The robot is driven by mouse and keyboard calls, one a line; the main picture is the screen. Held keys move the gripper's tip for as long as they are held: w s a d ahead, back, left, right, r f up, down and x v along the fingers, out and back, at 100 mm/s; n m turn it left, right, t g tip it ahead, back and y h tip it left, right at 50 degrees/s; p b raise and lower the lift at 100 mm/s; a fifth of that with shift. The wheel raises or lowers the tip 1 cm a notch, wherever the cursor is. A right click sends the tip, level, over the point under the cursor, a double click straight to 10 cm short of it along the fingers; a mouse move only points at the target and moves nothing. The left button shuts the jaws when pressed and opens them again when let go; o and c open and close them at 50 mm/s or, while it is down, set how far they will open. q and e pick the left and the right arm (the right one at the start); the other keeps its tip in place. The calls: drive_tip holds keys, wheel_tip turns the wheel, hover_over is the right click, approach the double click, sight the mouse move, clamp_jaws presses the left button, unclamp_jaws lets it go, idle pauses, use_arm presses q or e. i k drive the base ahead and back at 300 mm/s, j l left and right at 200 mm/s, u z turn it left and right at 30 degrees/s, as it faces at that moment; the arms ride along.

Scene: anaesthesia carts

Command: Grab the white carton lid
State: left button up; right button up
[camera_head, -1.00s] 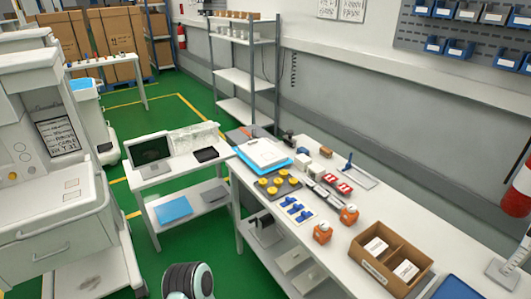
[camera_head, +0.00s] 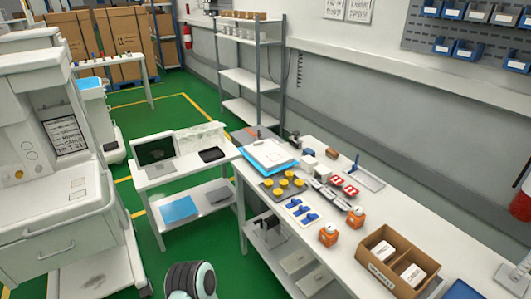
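A flat white piece (camera_head: 269,153), which may be the white carton lid, lies on a blue sheet or tray (camera_head: 287,167) at the far left end of the long white table. A brown divided carton (camera_head: 378,275) with white packs inside stands at the near end of the table. No gripper is in view. A dark rounded part of my own arm shows at the bottom edge, away from the table.
On the long table (camera_head: 340,240) stand yellow knobs on a dark mat (camera_head: 270,191), blue clips (camera_head: 303,214), red-and-white blocks (camera_head: 350,190) and orange blocks (camera_head: 328,236). A small side table (camera_head: 165,177) holds a screen. Green floor (camera_head: 210,250) is free in front.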

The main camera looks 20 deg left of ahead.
sight(268, 155)
drive_tip(key=i+j+u, duration=0.1)
drive_tip(key=j, duration=0.4)
drive_tip(key=i+j+u, duration=0.1)
drive_tip(key=i+j, duration=0.25)
drive_tip(key=j, duration=0.15)
drive_tip(key=i+j+u, duration=0.1)
drive_tip(key=i+j, duration=0.15)
drive_tip(key=j, duration=0.2)
drive_tip(key=i+j+u, duration=0.1)
drive_tip(key=i+j, duration=0.2)
drive_tip(key=j, duration=0.15)
